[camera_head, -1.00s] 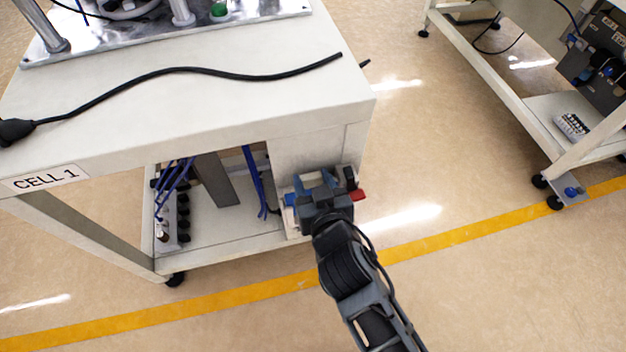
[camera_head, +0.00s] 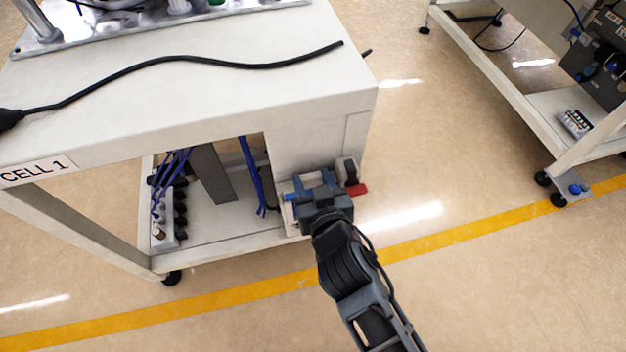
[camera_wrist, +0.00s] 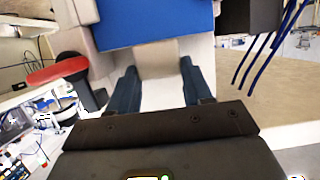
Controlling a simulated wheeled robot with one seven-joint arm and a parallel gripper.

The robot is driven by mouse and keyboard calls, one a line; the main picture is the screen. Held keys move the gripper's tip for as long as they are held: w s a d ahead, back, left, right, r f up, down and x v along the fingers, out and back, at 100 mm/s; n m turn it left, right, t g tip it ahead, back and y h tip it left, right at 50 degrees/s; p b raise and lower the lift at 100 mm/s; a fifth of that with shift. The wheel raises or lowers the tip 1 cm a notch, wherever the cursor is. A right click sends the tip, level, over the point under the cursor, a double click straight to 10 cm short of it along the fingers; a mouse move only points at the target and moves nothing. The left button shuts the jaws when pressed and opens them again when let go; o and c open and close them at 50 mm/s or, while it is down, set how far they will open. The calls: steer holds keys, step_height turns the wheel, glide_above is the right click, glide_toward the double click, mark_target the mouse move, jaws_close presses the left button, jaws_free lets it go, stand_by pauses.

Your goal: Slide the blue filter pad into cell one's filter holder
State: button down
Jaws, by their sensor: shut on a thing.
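The blue filter pad (camera_wrist: 155,20) fills the top middle of the wrist view. A pale tab-like part (camera_wrist: 158,60) at its near edge lies between my fingers. My gripper (camera_head: 319,177) is shut on it, at the right end of the CELL 1 cart's (camera_head: 230,125) front. The pale structure at the pad's left edge (camera_wrist: 76,22) looks like part of the filter holder. In the head view my gripper covers most of the holder and pad, with only a blue bit showing to its left. I cannot tell how far in the pad sits.
A red handle (camera_head: 357,189) on a dark bracket is close to the right of my gripper; it also shows in the wrist view (camera_wrist: 57,75). Blue cables (camera_head: 252,175) hang under the cart. Another cart (camera_head: 535,120) stands at right. The floor between is clear.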

steer(key=shift+f, duration=0.2)
steer(key=shift+c, duration=1.9)
jaws_free()
steer(key=v, duration=0.7)
steer(key=shift+s+r, duration=0.15)
steer(key=shift+s, duration=0.25)
steer(key=shift+d+p, duration=0.15)
steer(key=shift+p, duration=0.15)
